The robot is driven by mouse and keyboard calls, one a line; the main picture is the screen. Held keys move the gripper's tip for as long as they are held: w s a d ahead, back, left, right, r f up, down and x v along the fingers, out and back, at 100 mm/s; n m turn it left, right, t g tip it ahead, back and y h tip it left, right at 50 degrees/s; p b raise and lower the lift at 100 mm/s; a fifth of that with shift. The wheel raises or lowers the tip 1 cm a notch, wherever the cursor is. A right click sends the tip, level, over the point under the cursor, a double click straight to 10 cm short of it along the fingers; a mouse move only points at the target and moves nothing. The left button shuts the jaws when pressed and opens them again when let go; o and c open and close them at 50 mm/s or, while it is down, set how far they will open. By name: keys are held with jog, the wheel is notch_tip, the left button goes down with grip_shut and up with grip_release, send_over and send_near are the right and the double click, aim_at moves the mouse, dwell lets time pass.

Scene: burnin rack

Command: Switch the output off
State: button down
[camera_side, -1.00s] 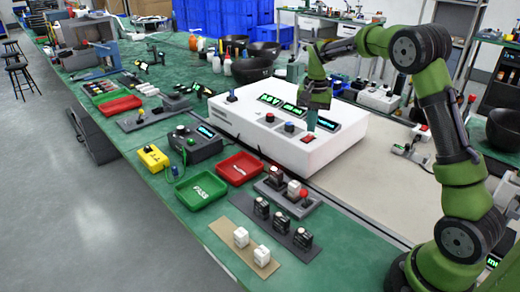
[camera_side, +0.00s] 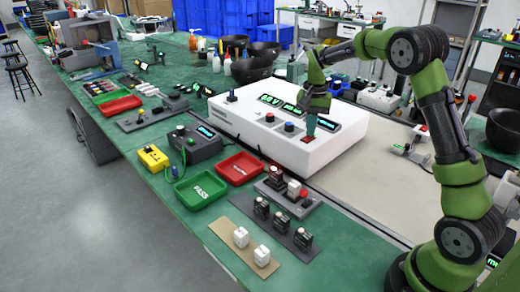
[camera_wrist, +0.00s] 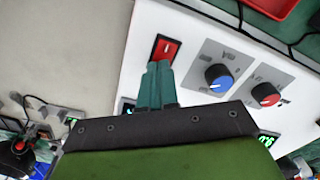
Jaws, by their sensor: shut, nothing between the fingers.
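The white power supply (camera_side: 262,142) sits on the bench with lit green displays (camera_side: 270,99) on top. Its red rocker switch (camera_wrist: 166,47) sits in a dark frame and bears a pale mark. My gripper (camera_side: 309,136) is shut and empty, with its green fingers pointing down at the switch. In the wrist view the fingertips (camera_wrist: 158,66) lie right at the near end of the switch and cover part of it. I cannot tell whether they touch it. In the side view the fingertips hide most of the switch.
A blue knob (camera_wrist: 219,77) and a red knob (camera_wrist: 265,94) stand to the right of the switch in the wrist view. A red tray (camera_side: 239,168) and a green tray (camera_side: 201,191) lie in front of the supply. Dark cables run along its front edge.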

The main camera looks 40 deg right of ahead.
jog(key=shift+f, duration=0.35)
jog(key=shift+r, duration=3.55)
jog(key=shift+w+d, duration=0.1)
jog(key=shift+s+a+f+n, duration=0.6)
jog(key=shift+s+f, duration=0.15)
jog(key=s+a+r+n+t+y, duration=0.1)
jog(key=s+a+r+n+t, duration=0.2)
jog(key=s+a, duration=0.6)
jog(key=s+a+r+n+t+y, duration=0.1)
jog(key=s+a+r+n+t, duration=0.2)
jog(key=s+a, duration=0.6)
jog(key=shift+s+a+r+n+t, duration=0.15)
jog(key=shift+s+n+t, duration=0.35)
jog(key=shift+s, duration=0.8)
